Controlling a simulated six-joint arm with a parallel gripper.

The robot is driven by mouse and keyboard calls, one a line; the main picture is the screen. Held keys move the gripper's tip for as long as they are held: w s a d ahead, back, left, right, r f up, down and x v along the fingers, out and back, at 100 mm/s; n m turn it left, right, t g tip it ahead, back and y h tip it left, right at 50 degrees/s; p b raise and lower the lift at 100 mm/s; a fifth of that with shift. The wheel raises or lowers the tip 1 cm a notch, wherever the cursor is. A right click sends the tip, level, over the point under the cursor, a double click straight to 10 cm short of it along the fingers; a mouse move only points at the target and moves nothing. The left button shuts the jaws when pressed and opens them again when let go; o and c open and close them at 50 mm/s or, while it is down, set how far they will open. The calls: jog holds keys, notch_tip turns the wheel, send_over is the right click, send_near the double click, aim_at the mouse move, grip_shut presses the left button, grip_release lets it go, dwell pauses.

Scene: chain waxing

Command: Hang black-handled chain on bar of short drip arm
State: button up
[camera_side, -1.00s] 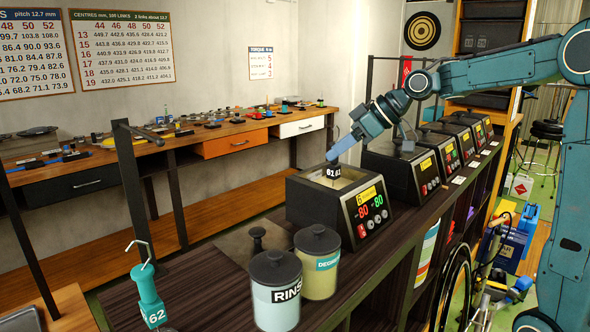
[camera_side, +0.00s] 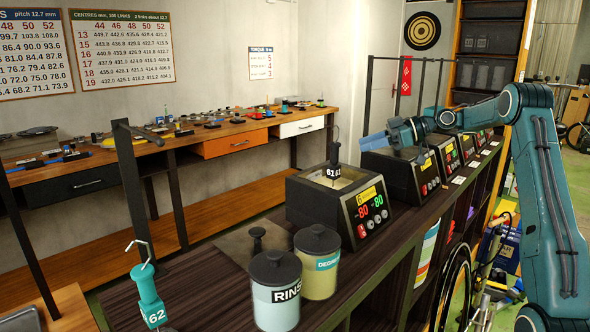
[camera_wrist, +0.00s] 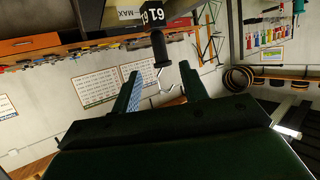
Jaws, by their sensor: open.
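The black handle (camera_side: 334,157) tagged 61 stands upright, hook up, over the open wax pot (camera_side: 303,198) with the -80 displays; any chain below it is hidden inside. In the wrist view the handle (camera_wrist: 161,50) appears ahead, between the finger lines and beyond the tips. My gripper (camera_side: 366,143) is open and empty, pointing level to the left, to the right of the handle and apart from it. Its two fingers show spread in the wrist view (camera_wrist: 160,72). A dark post (camera_side: 133,190) with a short bar (camera_side: 147,135) on top, probably the short drip arm, stands at left.
A teal handle (camera_side: 149,295) tagged 62, with a hook, is at front left. The RINSE jar (camera_side: 275,292) and a second lidded jar (camera_side: 318,262) stand before the pot. More pots (camera_side: 400,172) line the bench rightward. A taller rack (camera_side: 398,57) with red cloth stands behind.

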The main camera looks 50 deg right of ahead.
aim_at(334, 164)
jog(key=shift+w, duration=0.1)
jog(key=shift+x, duration=4.9)
grip_shut()
jog(key=shift+r, duration=0.2)
jog(key=shift+r, duration=2.95)
